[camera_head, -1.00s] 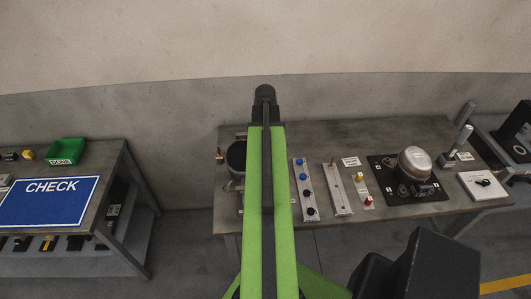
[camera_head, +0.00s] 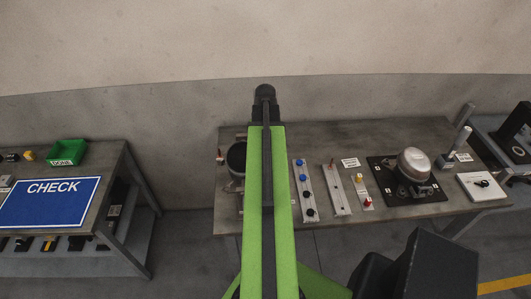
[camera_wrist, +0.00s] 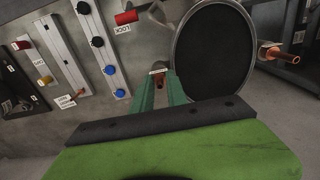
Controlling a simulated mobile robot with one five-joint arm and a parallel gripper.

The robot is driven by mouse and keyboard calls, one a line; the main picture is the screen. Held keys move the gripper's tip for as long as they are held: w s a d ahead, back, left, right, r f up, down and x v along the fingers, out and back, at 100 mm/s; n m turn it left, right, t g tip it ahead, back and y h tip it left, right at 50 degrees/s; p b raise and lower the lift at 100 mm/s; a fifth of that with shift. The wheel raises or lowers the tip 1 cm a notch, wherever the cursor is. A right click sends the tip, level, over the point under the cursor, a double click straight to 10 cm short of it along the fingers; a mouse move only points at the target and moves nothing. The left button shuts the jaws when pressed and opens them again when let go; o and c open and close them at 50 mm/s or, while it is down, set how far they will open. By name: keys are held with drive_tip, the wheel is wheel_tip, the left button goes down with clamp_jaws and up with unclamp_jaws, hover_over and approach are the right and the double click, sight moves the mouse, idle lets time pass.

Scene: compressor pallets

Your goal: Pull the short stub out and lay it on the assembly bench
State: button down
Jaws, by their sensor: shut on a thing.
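My gripper (camera_wrist: 160,84) has two teal fingers, seen in the wrist view beside the round black-topped vessel (camera_wrist: 215,48). It is shut on a small copper-coloured piece (camera_wrist: 159,80), which looks like the short stub. The fingers cover most of it, and I cannot tell whether it is free of its seat. Another copper tube (camera_wrist: 282,54) sticks out on the far side of the vessel. The assembly bench (camera_head: 340,140) spreads below and around. In the head view my green arm hides the gripper and the stub.
Rails with blue and black knobs (camera_head: 302,178) and a copper pin (camera_head: 332,163) lie beside the vessel. A red LOCK piece (camera_wrist: 125,17) is near it. A metal compressor (camera_head: 413,163) stands on a black mat farther right. The bench's back strip is mostly clear.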

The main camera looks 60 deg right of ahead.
drive_tip(key=shift+r+p, duration=2.35)
drive_tip(key=shift+r, duration=0.1)
